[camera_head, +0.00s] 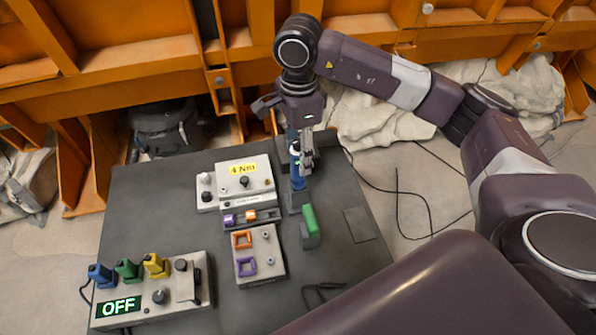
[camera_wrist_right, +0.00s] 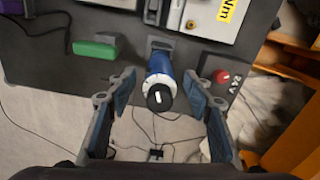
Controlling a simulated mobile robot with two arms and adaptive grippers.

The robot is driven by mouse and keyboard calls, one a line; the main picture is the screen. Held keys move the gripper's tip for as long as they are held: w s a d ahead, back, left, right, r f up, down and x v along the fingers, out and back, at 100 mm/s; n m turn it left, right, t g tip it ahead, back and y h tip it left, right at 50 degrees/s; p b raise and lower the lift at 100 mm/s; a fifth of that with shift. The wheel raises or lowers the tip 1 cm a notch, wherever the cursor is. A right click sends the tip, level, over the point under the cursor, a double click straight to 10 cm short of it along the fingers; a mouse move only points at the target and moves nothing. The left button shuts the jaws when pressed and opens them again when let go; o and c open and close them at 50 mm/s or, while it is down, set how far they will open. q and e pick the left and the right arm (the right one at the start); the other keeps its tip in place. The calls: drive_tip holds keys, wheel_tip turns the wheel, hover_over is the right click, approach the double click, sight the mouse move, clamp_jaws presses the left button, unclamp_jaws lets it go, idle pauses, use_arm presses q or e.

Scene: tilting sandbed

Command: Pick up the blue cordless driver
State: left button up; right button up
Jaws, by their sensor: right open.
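The blue cordless driver (camera_head: 297,181) stands at the far edge of the dark table, partly hidden by my right gripper in the head view. In the right wrist view the driver (camera_wrist_right: 160,66) has a blue body and a pale collar with a black round end towards the camera. My right gripper (camera_head: 303,160) is open at the driver. In the right wrist view its two fingers (camera_wrist_right: 160,88) are on either side of the driver, with a gap on both sides. My left gripper is not in view.
A green block (camera_head: 310,226) stands close in front of the driver. A box with a "4 Nm" label (camera_head: 240,183) is to its left. A panel reading "OFF" (camera_head: 150,292) is at the near left. Cables (camera_head: 400,195) lie on the floor. Orange beams (camera_head: 110,85) stand behind.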

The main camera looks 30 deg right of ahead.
sight(298, 178)
drive_tip(key=shift+f, duration=1.5)
drive_tip(key=shift+c, duration=0.6)
clamp_jaws()
